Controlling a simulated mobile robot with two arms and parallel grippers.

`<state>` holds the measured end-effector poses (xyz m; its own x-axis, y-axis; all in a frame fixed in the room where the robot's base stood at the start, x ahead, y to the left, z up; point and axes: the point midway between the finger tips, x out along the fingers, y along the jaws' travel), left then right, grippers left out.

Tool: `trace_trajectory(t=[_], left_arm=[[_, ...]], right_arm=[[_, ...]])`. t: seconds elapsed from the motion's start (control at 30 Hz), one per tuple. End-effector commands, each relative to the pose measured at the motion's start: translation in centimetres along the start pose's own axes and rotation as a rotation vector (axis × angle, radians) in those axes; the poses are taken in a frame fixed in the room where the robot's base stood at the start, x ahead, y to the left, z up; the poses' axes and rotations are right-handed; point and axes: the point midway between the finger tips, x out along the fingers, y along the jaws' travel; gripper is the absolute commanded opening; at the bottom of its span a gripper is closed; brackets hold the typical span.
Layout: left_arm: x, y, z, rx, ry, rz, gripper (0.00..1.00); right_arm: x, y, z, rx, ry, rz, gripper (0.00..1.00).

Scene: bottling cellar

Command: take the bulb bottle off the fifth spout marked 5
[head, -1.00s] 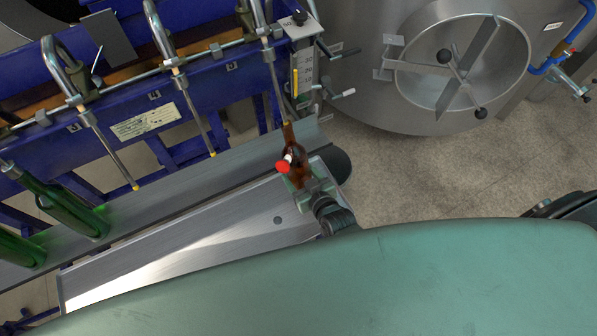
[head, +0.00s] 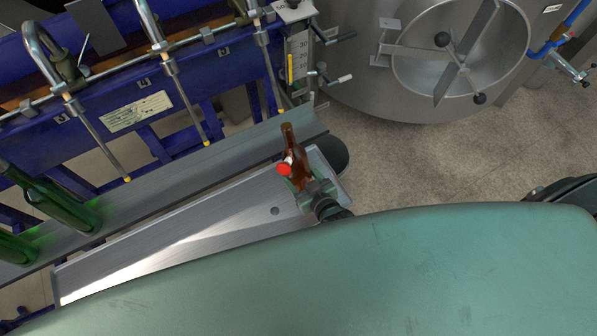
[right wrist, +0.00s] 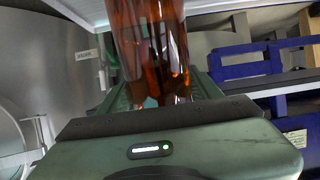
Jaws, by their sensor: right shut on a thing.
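The bulb bottle (head: 294,152) is brown glass with a narrow neck. It is off the rightmost spout (head: 275,85), whose yellow tip shows just above and left of the bottle mouth, with a small gap. My right gripper (head: 305,183) is shut on the bottle's lower part. In the right wrist view the amber glass (right wrist: 150,45) stands between the jaws; its top is cut off. A small red round piece (head: 284,169) shows against the bottle. My left gripper is out of view.
A grey rail (head: 190,165) runs below the spouts, with a metal tray (head: 170,235) in front of it. Green bottles (head: 65,205) stand at the left. A steel tank (head: 370,90) stands behind right; floor shows between.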

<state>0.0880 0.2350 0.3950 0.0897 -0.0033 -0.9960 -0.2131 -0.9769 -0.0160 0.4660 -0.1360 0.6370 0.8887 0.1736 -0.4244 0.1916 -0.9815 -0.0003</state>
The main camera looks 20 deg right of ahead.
Motion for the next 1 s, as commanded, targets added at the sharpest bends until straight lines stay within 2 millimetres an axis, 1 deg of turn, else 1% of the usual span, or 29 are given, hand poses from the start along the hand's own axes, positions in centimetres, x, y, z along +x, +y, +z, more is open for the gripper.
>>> trace_trajectory(t=[0.03, 1.0], left_arm=[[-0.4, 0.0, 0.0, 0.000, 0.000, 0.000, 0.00], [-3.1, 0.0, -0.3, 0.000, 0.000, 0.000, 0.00]], right_arm=[[-0.3, 0.0, -0.7, 0.000, 0.012, 0.000, 0.00], [-5.0, 0.0, 0.1, 0.001, 0.011, 0.000, 0.00]])
